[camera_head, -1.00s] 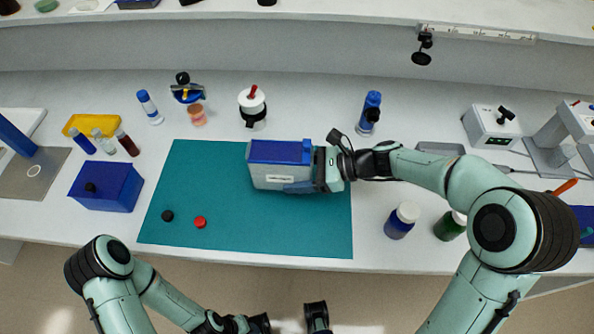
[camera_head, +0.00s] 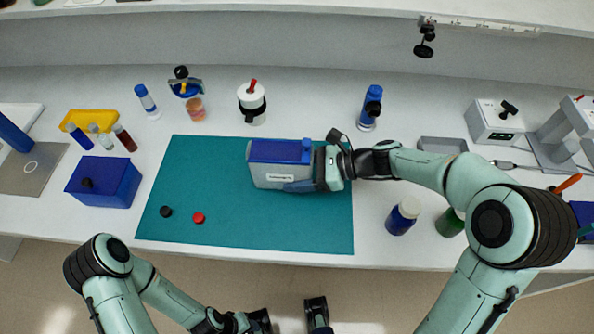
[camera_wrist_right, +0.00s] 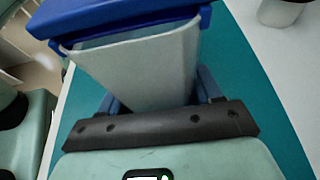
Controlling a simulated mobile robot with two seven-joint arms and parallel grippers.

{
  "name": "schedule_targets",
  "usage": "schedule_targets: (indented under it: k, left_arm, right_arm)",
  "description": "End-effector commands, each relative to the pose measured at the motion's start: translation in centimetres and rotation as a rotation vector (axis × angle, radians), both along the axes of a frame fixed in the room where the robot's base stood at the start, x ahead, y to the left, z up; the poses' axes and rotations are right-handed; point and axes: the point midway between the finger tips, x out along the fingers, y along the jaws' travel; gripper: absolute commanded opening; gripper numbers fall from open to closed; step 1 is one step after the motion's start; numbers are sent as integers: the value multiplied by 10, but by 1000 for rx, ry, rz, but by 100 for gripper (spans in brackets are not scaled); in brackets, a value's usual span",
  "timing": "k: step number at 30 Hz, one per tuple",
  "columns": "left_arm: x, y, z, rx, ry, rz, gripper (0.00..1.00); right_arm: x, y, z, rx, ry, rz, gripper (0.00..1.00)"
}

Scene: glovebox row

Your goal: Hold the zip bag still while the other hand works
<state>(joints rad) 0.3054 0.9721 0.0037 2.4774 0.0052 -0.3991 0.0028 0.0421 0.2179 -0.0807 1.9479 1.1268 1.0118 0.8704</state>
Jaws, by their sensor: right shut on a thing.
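A grey-white box-shaped container (camera_head: 268,175) with a blue top and a small white label stands on the teal mat (camera_head: 230,225).
A black cap (camera_head: 166,211) and a red cap (camera_head: 198,217) lie on the mat's left part. A blue box (camera_head: 104,185) and several vials stand to the left. A blue jar (camera_head: 402,217) and a green jar (camera_head: 450,222) stand near my right arm.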

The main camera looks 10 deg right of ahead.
Motion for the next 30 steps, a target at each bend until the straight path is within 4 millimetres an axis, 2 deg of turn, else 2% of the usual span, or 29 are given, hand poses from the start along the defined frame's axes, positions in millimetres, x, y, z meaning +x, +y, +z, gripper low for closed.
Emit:
schedule_targets:
  k: [30]
  left_arm:
    - [-2, 0, -11, 0, 3, 0, 43]
  right_arm:
    - [1, 0, -16, 0, 1, 0, 33]
